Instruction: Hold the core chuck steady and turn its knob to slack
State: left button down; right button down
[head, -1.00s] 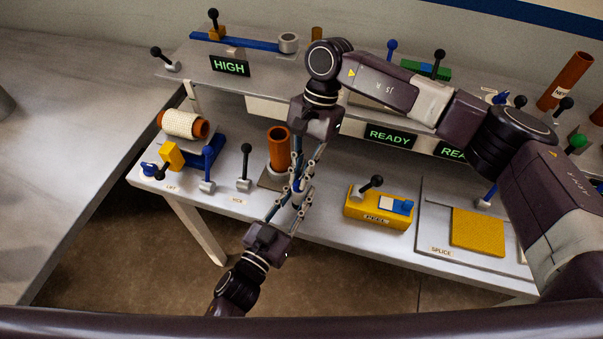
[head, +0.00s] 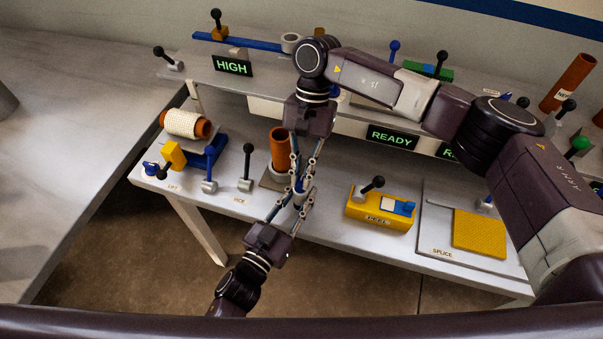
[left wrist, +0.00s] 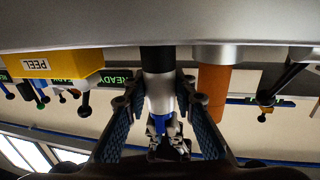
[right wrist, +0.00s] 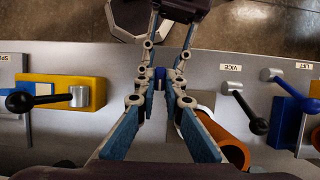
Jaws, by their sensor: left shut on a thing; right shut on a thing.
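The core chuck (left wrist: 158,88) is a small grey cylinder with a dark end and a blue part, seen between my left fingers in the left wrist view. In the head view only a little of it shows at the meeting of the fingertips. My left gripper (head: 296,205), from below, is shut on the chuck's body. My right gripper (head: 301,176), from above, is shut on the blue knob (right wrist: 159,78), which shows between its fingertips in the right wrist view. The fingers hide most of the chuck and the knob's setting.
A brown tube (head: 279,150) stands in a grey ring close behind the grippers. The black-knobbed VICE lever (head: 246,168) is to its left. The yellow PEEL block (head: 378,212) stands to the right. A shelf with a READY display (head: 391,137) runs behind.

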pick_arm(q)
jog(key=shift+d+r, duration=0.1)
pick_arm(e)
jog(key=c, duration=2)
grip_release()
jog(key=shift+s+f, duration=0.2)
jog(key=shift+f, duration=0.1)
jog(key=shift+r, duration=0.1)
jog(key=v, duration=1.2)
jog(key=shift+w, duration=0.15)
pick_arm(q)
jog(key=c, duration=1.5)
grip_release()
jog(key=shift+c, duration=0.2)
